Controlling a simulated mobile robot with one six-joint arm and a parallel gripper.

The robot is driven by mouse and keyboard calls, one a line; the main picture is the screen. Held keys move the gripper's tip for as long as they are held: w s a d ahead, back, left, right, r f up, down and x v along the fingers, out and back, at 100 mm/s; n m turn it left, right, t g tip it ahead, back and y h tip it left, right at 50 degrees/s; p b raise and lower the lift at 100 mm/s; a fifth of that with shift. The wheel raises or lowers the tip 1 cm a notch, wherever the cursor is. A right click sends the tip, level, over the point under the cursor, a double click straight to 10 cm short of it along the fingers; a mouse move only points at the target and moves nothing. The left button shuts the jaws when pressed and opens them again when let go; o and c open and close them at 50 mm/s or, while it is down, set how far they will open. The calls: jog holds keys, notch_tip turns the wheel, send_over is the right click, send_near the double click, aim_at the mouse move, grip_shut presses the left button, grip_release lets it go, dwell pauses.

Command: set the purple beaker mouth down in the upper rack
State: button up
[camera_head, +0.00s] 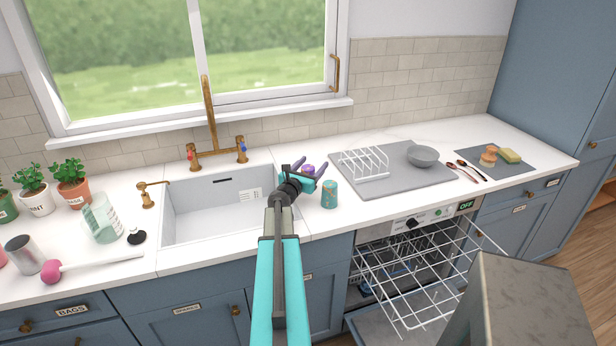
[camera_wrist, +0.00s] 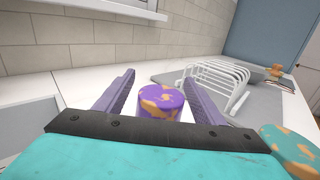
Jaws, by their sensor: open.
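The purple beaker (camera_wrist: 162,103) with orange patches stands on the white counter, its flat closed end up in the wrist view. My gripper (camera_wrist: 160,92) is open, with one purple finger on each side of the beaker; I cannot tell whether they touch it. In the head view my gripper (camera_head: 308,170) is right of the sink and mostly covers the beaker (camera_head: 308,169). The upper rack (camera_head: 415,275) is a white wire rack pulled out of the dishwasher below the counter. The part of it that shows looks empty.
A teal patterned beaker (camera_head: 329,194) stands close right of my gripper. A white dish rack (camera_head: 364,164) and grey bowl (camera_head: 422,156) sit on a grey mat (camera_head: 400,186). The sink (camera_head: 215,205) is to the left. The open dishwasher door (camera_head: 385,328) lies below the rack.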

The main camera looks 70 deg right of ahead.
jog(key=shift+c, duration=0.4)
jog(key=c, duration=1.1)
jog(key=shift+r, duration=0.1)
notch_tip(320, 180, up, 18)
jog(key=shift+f+b, duration=0.1)
jog(key=shift+b, duration=0.55)
notch_tip(320, 180, up, 8)
jog(key=p, duration=0.7)
dwell(0.5)
